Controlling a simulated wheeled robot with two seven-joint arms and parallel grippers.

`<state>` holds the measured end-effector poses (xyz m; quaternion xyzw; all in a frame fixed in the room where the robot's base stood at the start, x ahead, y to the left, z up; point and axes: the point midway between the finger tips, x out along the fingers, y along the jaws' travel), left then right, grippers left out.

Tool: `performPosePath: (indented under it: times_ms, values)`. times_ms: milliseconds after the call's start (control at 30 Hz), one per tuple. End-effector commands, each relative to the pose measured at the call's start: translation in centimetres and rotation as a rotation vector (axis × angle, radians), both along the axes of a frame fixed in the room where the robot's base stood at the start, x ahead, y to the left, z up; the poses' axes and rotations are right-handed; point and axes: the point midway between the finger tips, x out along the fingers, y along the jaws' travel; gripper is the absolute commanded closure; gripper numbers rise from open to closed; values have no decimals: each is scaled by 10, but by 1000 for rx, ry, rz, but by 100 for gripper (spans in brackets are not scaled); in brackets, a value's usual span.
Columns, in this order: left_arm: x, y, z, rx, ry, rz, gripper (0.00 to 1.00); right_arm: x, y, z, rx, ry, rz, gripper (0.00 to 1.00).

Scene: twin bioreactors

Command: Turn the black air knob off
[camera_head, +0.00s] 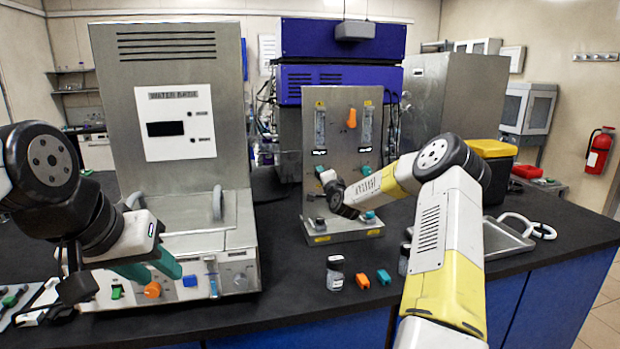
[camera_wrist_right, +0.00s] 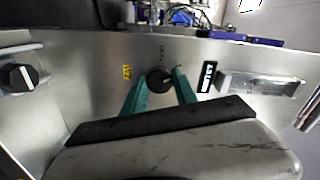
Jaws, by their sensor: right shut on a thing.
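The black air knob (camera_wrist_right: 159,80) sits on the steel panel, with markings beside it, in the right wrist view. My right gripper (camera_wrist_right: 161,82) has its teal fingers on either side of the knob and is shut on it. In the head view my right gripper (camera_head: 321,172) is at the left part of the upright steel panel (camera_head: 338,120), and the wrist hides the knob there. My left gripper (camera_head: 166,270) is open and empty, with teal fingers apart in front of the water bath's lower front.
The water bath (camera_head: 180,70) stands at left. An orange knob (camera_head: 152,290) is near my left gripper. A metal tray (camera_head: 505,242) is at right.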

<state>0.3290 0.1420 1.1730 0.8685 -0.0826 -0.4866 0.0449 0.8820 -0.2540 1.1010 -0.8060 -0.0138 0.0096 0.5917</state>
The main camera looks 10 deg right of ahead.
Motion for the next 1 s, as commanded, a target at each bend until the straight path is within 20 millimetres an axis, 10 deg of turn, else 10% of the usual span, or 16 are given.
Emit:
performPosePath:
  times_ms: [1000]
  values:
    - [0,0,0,0,0,0,64,0,3,-1,-911,-28,4,100]
